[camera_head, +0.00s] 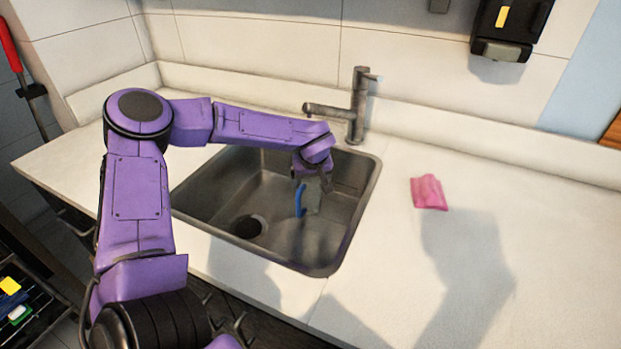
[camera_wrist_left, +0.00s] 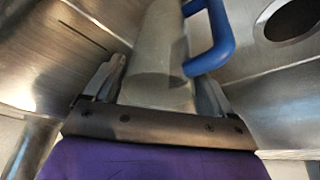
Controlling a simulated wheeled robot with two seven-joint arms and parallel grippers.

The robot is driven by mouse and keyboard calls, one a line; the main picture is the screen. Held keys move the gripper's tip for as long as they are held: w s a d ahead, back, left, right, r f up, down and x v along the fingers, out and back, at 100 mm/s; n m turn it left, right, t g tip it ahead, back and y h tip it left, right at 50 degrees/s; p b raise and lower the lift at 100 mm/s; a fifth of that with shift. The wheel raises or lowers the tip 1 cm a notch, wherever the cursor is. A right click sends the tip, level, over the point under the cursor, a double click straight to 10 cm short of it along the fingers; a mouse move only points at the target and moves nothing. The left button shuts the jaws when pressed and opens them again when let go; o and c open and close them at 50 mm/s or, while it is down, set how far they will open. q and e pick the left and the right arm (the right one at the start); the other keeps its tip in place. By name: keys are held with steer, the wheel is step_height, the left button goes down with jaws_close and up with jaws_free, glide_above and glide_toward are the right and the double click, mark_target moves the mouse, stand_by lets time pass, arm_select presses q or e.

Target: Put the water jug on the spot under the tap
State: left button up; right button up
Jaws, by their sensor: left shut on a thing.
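The water jug (camera_head: 313,196) is grey with a blue handle (camera_head: 299,200) and hangs inside the sink. My left gripper (camera_head: 307,180) is shut on the jug from above. In the left wrist view the jug (camera_wrist_left: 158,60) lies between the two fingers, with its blue handle on the right side. The tap (camera_head: 357,105) stands behind the sink, and its spout reaches left over the sink's back edge. The jug is forward of the spout. I cannot tell whether its bottom touches the sink floor. My right gripper is not seen.
The steel sink (camera_head: 335,255) has a dark drain (camera_head: 248,227) at its left, and its walls surround the jug. A pink cloth (camera_head: 428,192) lies on the white counter (camera_head: 560,260) to the right. A black dispenser (camera_head: 508,28) hangs on the wall.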

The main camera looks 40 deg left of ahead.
arm_select(q)
steer(key=o, duration=1.2)
steer(key=shift+f, duration=0.1)
steer(key=shift+c, duration=0.2)
steer(key=v, duration=1.2)
steer(key=shift+r+p, duration=0.25)
steer(key=shift+p, duration=0.15)
steer(key=shift+a, duration=0.1)
